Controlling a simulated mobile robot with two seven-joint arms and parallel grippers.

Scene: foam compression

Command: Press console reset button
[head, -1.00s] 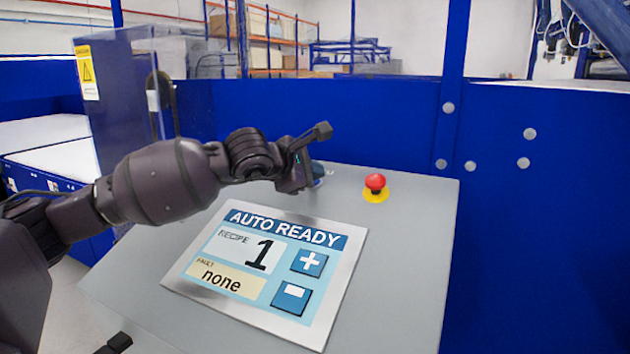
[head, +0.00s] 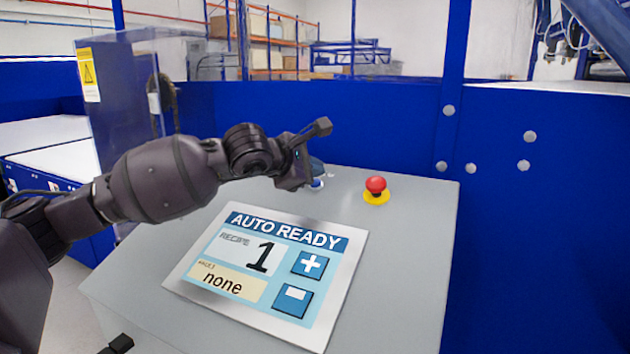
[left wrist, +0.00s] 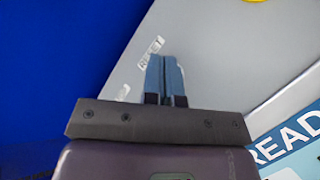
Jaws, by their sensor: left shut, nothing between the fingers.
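The console (head: 405,255) has a sloping grey top. My left gripper (head: 316,170) is over its back part, fingers shut and pointing down, with nothing held. A small blue and white part (head: 317,184), seemingly the reset button, shows just below the fingertips in the head view. The gripper hides most of it, and I cannot tell whether they touch. In the left wrist view the shut blue fingers (left wrist: 165,75) cover the spot beside a small white label (left wrist: 150,50). My right gripper is not clearly seen.
A red emergency-stop button (head: 376,185) on a yellow ring stands to the right of the gripper. A touch screen (head: 265,262) in front reads AUTO READY, recipe 1, fault none. A blue wall (head: 300,125) rises behind the console.

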